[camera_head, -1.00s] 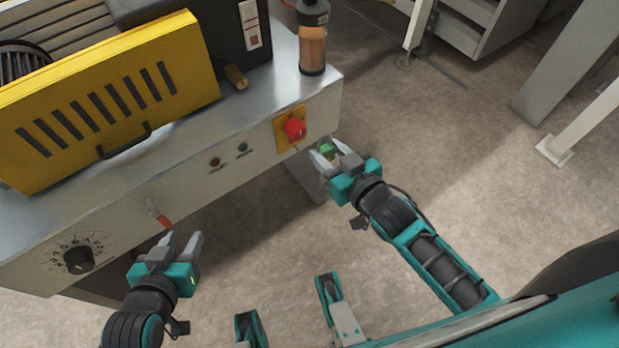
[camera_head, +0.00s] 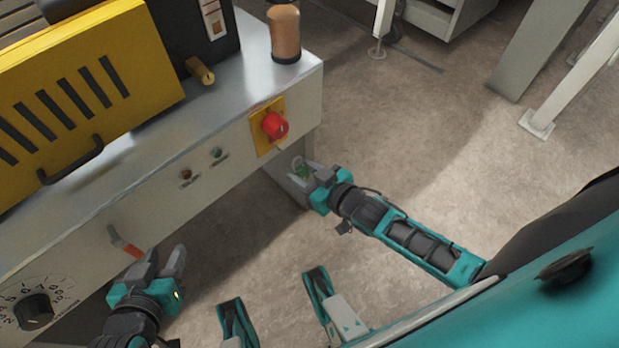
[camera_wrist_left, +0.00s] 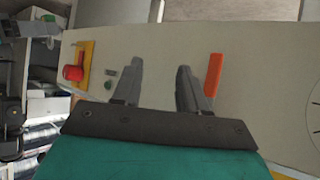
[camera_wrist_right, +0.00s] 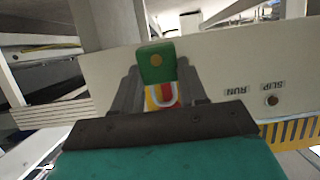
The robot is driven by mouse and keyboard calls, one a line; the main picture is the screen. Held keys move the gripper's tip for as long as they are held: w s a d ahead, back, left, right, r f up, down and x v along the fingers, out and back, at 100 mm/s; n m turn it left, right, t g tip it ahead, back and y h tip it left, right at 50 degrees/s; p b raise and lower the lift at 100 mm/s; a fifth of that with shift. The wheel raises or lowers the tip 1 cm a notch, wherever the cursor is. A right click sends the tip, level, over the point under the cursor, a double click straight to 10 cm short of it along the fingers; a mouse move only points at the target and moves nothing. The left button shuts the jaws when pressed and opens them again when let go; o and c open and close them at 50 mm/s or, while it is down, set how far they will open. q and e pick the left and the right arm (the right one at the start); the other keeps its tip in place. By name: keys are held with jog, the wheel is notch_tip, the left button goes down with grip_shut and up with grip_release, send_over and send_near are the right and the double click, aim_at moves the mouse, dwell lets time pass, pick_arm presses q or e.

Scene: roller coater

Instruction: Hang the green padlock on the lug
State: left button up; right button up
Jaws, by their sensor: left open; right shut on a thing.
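The green padlock (camera_head: 303,171) is held between the fingers of my right gripper (camera_head: 306,174), which is shut on it. In the right wrist view the padlock's green body (camera_wrist_right: 156,62) sits between the fingertips, and its pale shackle (camera_wrist_right: 150,98) shows below. The red switch knob (camera_head: 274,125) on its yellow plate (camera_head: 260,143) is above and left of the padlock in the head view, apart from it. I cannot make out the lug clearly. My left gripper (camera_head: 165,260) is open and empty, near the orange-handled lever (camera_head: 126,245).
The machine's pale front panel (camera_head: 200,185) carries small buttons (camera_head: 216,154) and a black dial (camera_head: 34,311).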

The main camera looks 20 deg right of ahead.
aim_at(274, 154)
jog(key=shift+r+b+x, duration=0.25)
jog(key=shift+b+x, duration=0.35)
jog(key=shift+x, duration=0.5)
jog(key=shift+b+x, duration=0.45)
jog(key=shift+x, duration=0.35)
jog(key=b+x, duration=0.1)
jog(key=x, duration=0.1)
jog(key=shift+w+a+r+b, duration=0.1)
jog(key=shift+w+r+b, duration=0.1)
jog(key=shift+w+b, duration=0.2)
pick_arm(q)
jog(key=shift+w+d+f, duration=0.3)
jog(key=shift+d+f, duration=0.4)
jog(key=shift+f, duration=0.1)
pick_arm(e)
jog(key=shift+w+f, duration=0.15)
pick_arm(q)
jog(key=shift+h, duration=0.3)
pick_arm(e)
jog(key=o, duration=1.2)
jog(key=shift+f, duration=0.1)
pick_arm(q)
jog(key=shift+a, duration=0.1)
